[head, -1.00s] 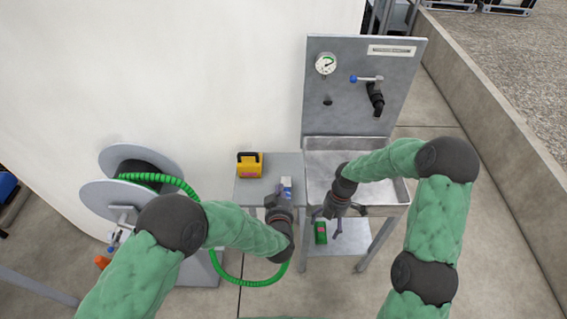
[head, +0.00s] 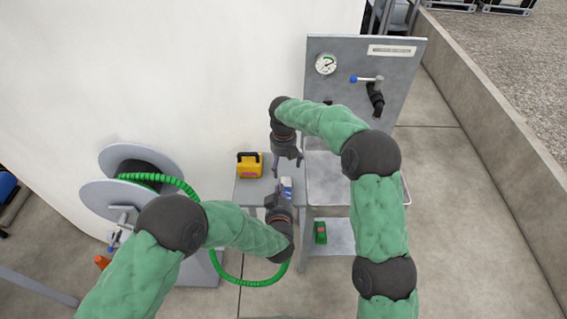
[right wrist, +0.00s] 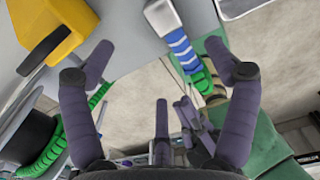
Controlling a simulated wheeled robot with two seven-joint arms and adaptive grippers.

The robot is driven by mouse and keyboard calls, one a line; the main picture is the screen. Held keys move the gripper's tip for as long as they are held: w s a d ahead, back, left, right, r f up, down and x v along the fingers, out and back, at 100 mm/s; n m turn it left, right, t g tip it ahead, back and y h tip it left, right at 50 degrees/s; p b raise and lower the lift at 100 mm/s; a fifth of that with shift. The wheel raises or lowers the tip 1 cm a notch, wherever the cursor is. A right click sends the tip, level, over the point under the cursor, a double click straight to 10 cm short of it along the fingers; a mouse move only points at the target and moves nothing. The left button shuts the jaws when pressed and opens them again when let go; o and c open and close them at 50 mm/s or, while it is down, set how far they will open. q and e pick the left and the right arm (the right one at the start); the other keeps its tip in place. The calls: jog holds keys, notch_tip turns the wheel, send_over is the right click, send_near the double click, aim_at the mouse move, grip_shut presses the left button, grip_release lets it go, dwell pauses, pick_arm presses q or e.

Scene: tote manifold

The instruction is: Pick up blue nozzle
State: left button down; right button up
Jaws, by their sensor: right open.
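The blue nozzle (head: 286,186) lies on the small grey side table (head: 249,191), partly hidden in the head view. In the right wrist view the nozzle (right wrist: 180,45) shows blue and white bands, with a green hose section at its lower end. My right gripper (head: 287,168) is above the table, just beyond the nozzle in the head view. In the right wrist view my right gripper (right wrist: 166,68) is open and empty, and the nozzle is above and right of the gap's middle. My left gripper (head: 277,194) is low beside the nozzle; its finger contact is unclear.
A yellow case (head: 250,166) stands on the table left of my right gripper. The hose reel (head: 105,202) with green hose (head: 240,281) is at the left. The sink (head: 325,180) and gauge panel (head: 345,55) are at the right. A green box (head: 320,232) sits on the lower shelf.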

aim_at(284, 183)
notch_tip(284, 183, down, 12)
jog(key=shift+f, duration=0.1)
dwell(0.7)
jog(key=c, duration=1.5)
pick_arm(q)
jog(key=shift+r, duration=0.6)
pick_arm(e)
jog(key=shift+s, duration=0.1)
pick_arm(q)
jog(key=v, duration=1.2)
